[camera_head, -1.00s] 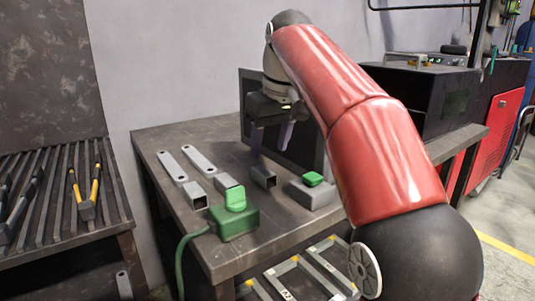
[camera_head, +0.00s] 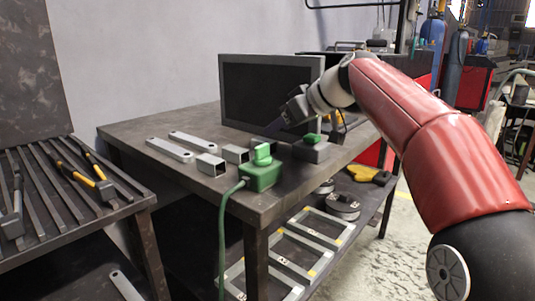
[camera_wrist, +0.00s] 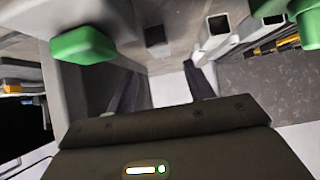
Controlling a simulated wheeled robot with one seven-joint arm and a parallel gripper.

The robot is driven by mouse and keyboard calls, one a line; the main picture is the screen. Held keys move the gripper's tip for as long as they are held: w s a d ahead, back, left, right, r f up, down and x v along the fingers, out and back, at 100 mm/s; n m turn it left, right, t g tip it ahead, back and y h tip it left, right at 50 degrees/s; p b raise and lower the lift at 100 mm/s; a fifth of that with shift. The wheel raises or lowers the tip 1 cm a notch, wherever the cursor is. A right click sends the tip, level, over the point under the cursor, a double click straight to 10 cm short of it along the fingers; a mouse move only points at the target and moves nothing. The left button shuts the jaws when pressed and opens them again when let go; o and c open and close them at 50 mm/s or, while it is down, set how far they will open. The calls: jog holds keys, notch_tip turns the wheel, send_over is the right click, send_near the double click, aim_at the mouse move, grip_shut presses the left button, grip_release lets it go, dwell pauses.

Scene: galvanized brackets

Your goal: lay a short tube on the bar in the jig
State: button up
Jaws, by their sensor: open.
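In the head view two short grey square tubes, one nearer (camera_head: 210,165) and one beside it (camera_head: 235,154), lie on the bench. In the wrist view a dark-ended tube (camera_wrist: 157,40) lies ahead of my fingers, with another tube (camera_wrist: 215,25) to its right. Two flat bars with end holes, one of them nearer (camera_head: 169,150), lie at the left. I cannot tell which piece is the jig.
A green box (camera_head: 262,178) with a cable stands at the bench's front edge. A dark upright panel (camera_head: 250,88) stands at the back. Metal frames (camera_head: 312,235) lie on the lower shelf.

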aim_at(263, 140)
jog(key=x, duration=0.7)
jog(key=shift+s+a+f, duration=0.1)
jog(key=shift+f, duration=0.35)
grip_shut()
jog(key=shift+r, duration=0.15)
